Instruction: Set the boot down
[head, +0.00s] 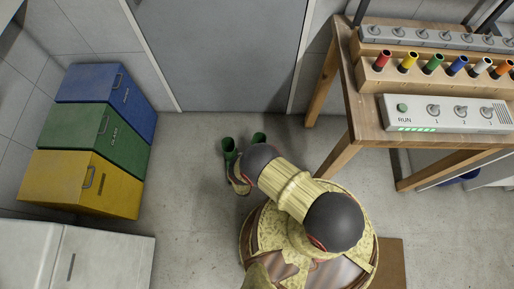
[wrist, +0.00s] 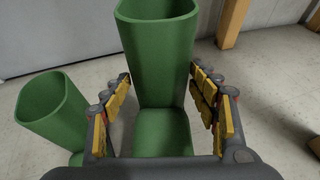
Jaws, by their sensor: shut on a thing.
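My gripper (wrist: 165,108) is shut on a green boot (wrist: 160,60), with its yellow-padded fingers on both sides. The boot's open shaft top is at the upper edge of the wrist view, and its foot points toward the camera. A second green boot (wrist: 50,115) stands left of it, apart from the gripper. In the head view the left boot (head: 229,147) and the right boot (head: 259,138) show beside my arm, which hides much of them and my fingers. I cannot tell whether the held boot's sole touches the floor.
Blue (head: 112,85), green (head: 105,135) and yellow (head: 85,183) bins stand at the left wall. A wooden workbench (head: 365,120) with a switch panel (head: 447,113) stands at the right. A grey door (head: 220,50) is behind. Bare floor (head: 185,165) lies left of the boots.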

